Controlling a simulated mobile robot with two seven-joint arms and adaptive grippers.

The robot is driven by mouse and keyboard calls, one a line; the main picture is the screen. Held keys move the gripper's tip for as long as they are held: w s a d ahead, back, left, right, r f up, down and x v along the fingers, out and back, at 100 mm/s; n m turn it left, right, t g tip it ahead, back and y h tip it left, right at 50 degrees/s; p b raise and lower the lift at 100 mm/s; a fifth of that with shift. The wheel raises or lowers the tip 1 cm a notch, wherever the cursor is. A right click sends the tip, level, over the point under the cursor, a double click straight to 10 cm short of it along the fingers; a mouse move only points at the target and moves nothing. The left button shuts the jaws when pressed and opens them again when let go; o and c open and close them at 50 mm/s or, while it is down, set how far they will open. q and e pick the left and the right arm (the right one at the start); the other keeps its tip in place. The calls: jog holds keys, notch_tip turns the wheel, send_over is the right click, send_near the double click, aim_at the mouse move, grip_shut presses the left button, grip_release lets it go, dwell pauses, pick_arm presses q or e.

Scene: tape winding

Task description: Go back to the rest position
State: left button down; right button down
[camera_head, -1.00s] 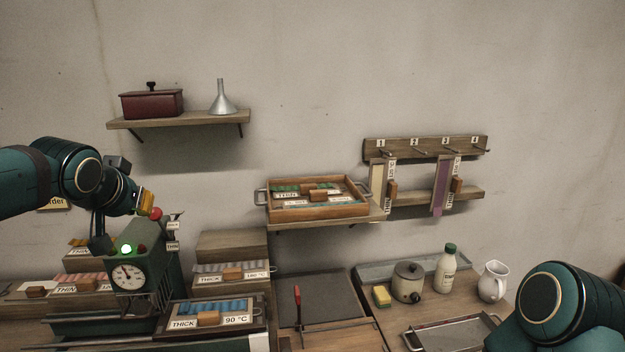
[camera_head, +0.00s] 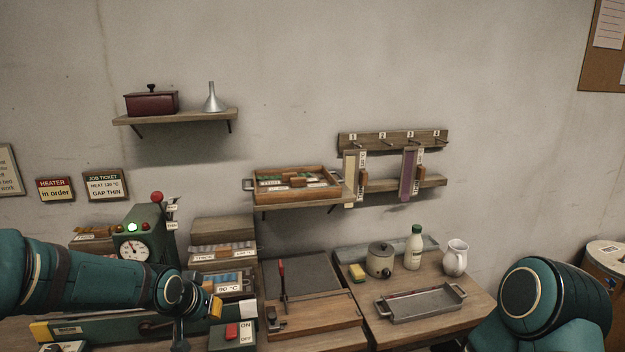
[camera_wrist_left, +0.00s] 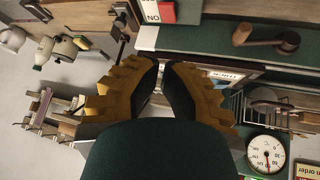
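My left gripper (camera_head: 213,308) hangs at the lower left in the head view, beside the small box with the red switch (camera_head: 232,331). In the left wrist view its two yellow fingers (camera_wrist_left: 162,68) show a narrow gap between their dark pads, with nothing held. My left arm reaches in low from the left, in front of the bench machine. My right arm shows at the lower right; its gripper is out of view.
The green machine with dial (camera_head: 142,240) has its green lamp lit. A tray (camera_head: 422,302), pot (camera_head: 380,260), bottle (camera_head: 414,248) and jug (camera_head: 455,258) stand on the right bench. A wooden tray (camera_head: 297,197) rests on the wall shelf. A red-handled lever (camera_head: 282,280) stands mid-bench.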

pick_arm(q)
jog(key=s+d+f+g, duration=0.1)
jog(key=s+d+f, duration=0.15)
jog(key=f, duration=0.25)
jog(key=s+d+f+g+h, duration=0.1)
jog(key=s+d+f, duration=0.15)
jog(key=f, duration=0.35)
jog(key=s+d+f+g, duration=0.1)
jog(key=s+d+f, duration=0.15)
jog(key=f, duration=0.25)
jog(key=s+d+f+n+g, duration=0.1)
jog(key=s+d+f, duration=0.1)
jog(key=s+f, duration=0.3)
jog(key=s+d+f+n+g+h, duration=0.1)
jog(key=s+d+f, duration=0.2)
jog(key=s+f, duration=0.3)
jog(key=s, duration=0.4)
jog(key=shift+s+f, duration=0.2)
jog(key=shift+f, duration=0.1)
